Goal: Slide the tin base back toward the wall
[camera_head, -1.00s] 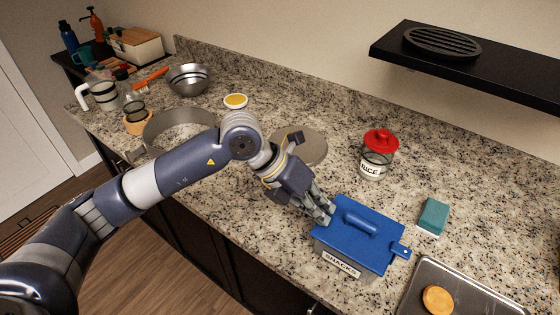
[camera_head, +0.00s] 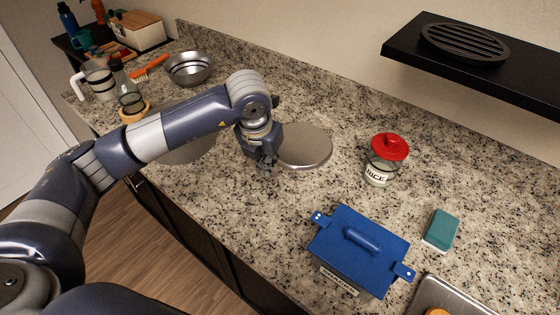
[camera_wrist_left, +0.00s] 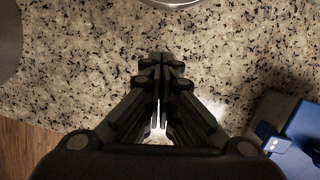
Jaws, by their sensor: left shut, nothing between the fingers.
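The tin base (camera_head: 306,147), a flat round grey metal disc, lies on the counter right of my left gripper in the head view. Part of its left side is hidden by the gripper. Its rim shows at the top edge of the left wrist view (camera_wrist_left: 178,3). My left gripper (camera_head: 267,170) is shut and empty, pointing down at the counter on the near-left side of the disc. In the wrist view its fingertips (camera_wrist_left: 161,58) are together, with a strip of bare counter between them and the rim. My right gripper is not in view.
A blue lidded box (camera_head: 358,252) stands at the front, with a red-lidded rice jar (camera_head: 385,160) and a teal sponge (camera_head: 441,229) behind it. A metal bowl (camera_head: 190,69) stands back left. The counter behind the disc is clear to the wall.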

